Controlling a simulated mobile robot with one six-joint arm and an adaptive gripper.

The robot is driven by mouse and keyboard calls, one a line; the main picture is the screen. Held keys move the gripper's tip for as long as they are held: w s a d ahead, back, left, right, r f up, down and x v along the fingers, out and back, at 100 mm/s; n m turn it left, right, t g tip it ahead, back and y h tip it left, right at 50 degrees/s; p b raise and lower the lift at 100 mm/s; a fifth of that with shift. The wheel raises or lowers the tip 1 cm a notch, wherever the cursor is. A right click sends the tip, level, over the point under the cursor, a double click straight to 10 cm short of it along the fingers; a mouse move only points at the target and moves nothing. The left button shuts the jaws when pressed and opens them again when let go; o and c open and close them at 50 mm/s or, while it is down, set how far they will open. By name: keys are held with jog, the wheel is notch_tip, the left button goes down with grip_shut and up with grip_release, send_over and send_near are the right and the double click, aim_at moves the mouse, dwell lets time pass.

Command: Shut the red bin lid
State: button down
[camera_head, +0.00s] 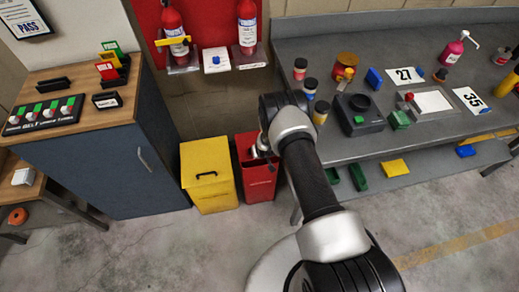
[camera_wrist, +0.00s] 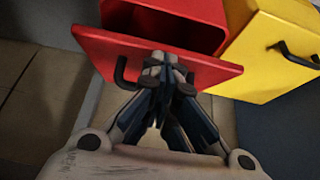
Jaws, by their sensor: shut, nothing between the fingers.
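The red bin (camera_head: 258,185) stands on the floor beside the yellow bin, and its body also shows in the wrist view (camera_wrist: 190,10). Its red lid (camera_wrist: 85,42), with a dark handle, is open at an angle, with a dark gap between lid and bin. My gripper (camera_wrist: 165,62) is shut and empty, its fingertips over the middle of the lid near the handle; I cannot tell if they touch it. In the head view my gripper (camera_head: 260,152) is at the top of the red bin, and my arm hides part of the bin's right side.
The yellow bin (camera_head: 208,178), lid shut, stands close on the left, with a blue cabinet (camera_head: 150,165) beyond it. A grey workbench (camera_head: 350,148) with several items is on the right. Fire extinguishers (camera_head: 247,25) hang on the wall above. The floor in front is clear.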

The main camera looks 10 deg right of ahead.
jog(key=shift+s+f+b, duration=0.3)
jog(key=shift+f+b, duration=0.15)
jog(key=shift+f, duration=0.3)
jog(key=shift+s+f+b, duration=0.3)
jog(key=shift+f+b, duration=0.15)
jog(key=shift+f, duration=0.3)
jog(key=shift+s, duration=0.15)
